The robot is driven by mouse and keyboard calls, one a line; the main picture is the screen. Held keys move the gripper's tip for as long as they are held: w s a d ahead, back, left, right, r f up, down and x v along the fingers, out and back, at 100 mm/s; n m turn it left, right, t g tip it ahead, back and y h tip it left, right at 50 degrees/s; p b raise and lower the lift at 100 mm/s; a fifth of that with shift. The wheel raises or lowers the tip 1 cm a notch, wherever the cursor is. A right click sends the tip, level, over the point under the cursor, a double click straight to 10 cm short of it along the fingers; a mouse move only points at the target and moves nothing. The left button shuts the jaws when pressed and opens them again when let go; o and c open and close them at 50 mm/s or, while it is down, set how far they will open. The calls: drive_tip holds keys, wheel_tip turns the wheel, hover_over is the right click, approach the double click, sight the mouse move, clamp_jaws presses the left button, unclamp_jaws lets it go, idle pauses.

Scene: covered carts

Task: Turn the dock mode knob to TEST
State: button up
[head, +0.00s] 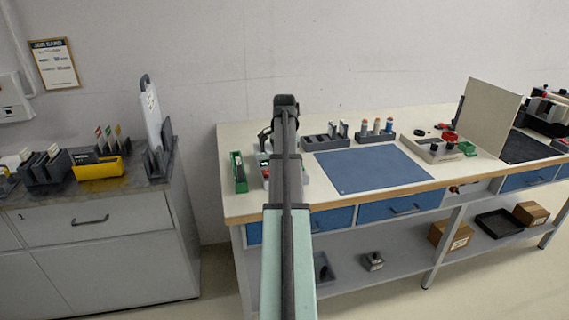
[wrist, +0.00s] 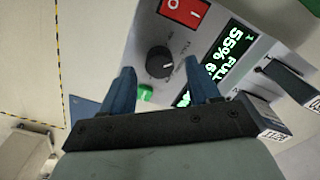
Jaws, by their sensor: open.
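The dock mode knob (wrist: 159,62) is round and black, on the grey face of the dock (wrist: 133,38) in the wrist view. Small lettering around it is too blurred to read, so I cannot tell its setting. My gripper (wrist: 158,67) is open, its two blue fingers pointing at the panel, one on each side of the knob in the picture. I see no clear contact with the knob. In the head view my arm covers most of the dock (head: 265,168) at the bench's left end, and hides the knob and the fingertips.
Near the knob are a red rocker switch (wrist: 185,10), a lit green display (wrist: 222,58) and a green button (wrist: 145,93). A blue mat (head: 372,170) lies to the right on the bench, with a block rack (head: 326,142) behind. A grey cabinet (head: 95,235) stands left, across a gap.

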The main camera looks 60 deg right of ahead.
drive_tip(key=shift+f, duration=0.75)
drive_tip(key=c, duration=1)
